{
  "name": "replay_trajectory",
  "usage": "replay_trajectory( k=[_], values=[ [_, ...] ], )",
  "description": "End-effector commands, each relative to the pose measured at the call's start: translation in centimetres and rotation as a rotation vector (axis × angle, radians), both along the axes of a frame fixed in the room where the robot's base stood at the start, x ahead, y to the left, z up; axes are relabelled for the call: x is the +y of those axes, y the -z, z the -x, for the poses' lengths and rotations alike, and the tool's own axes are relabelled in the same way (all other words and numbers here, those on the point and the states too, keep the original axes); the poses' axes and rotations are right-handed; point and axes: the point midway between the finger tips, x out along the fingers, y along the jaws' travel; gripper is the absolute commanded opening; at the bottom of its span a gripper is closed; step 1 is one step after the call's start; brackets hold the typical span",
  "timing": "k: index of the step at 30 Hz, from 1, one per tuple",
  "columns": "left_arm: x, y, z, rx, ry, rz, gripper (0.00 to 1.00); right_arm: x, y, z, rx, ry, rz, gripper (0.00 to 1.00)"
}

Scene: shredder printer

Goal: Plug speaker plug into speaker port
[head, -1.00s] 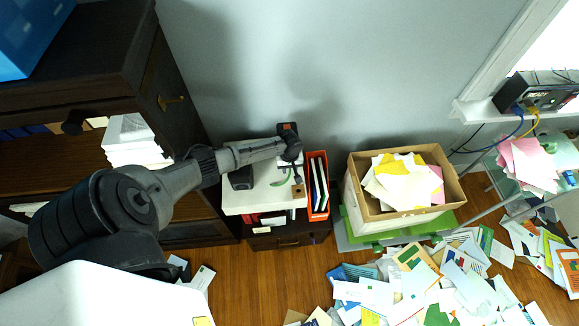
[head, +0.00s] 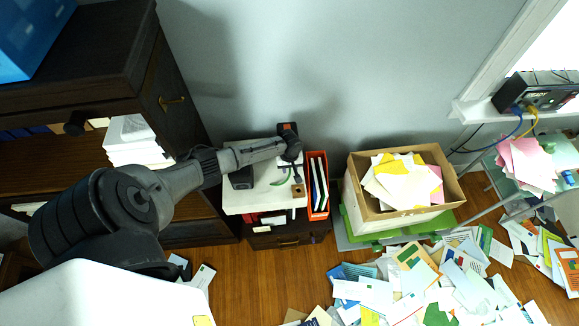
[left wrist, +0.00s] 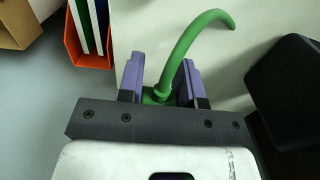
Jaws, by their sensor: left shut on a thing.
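My left gripper (head: 290,178) is over the white top (head: 247,200) of the small cabinet. In the left wrist view its purple fingers (left wrist: 160,85) are shut on a green plug (left wrist: 157,95). A green cable (left wrist: 190,42) curves up from the plug and bends right; a bit of green (head: 299,178) also shows in the head view. A black box-like thing (left wrist: 290,90) stands right of the gripper in the wrist view, possibly the speaker. No speaker port can be made out. The plug's tip is hidden between the fingers. My right gripper is not in view.
An orange file holder (head: 318,205) with binders stands right beside the white top. A dark shelf unit (head: 180,100) is close on the left. A cardboard box of papers (head: 400,215) stands further right. Papers litter the floor. A black device with cables (head: 540,95) sits on the windowsill.

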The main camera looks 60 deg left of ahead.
Motion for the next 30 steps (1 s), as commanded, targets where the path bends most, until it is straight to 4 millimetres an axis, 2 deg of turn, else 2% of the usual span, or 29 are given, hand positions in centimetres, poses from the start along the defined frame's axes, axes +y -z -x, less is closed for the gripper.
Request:
replay_trajectory(
  k=[11,30],
  values=[
    [0.2,0.1,-0.1,0.0,-0.001,0.0,0.0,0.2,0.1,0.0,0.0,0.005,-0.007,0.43],
    [1.8,0.1,-0.7,0.0,-0.002,0.0,0.0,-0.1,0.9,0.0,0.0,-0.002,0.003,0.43]
  ],
)
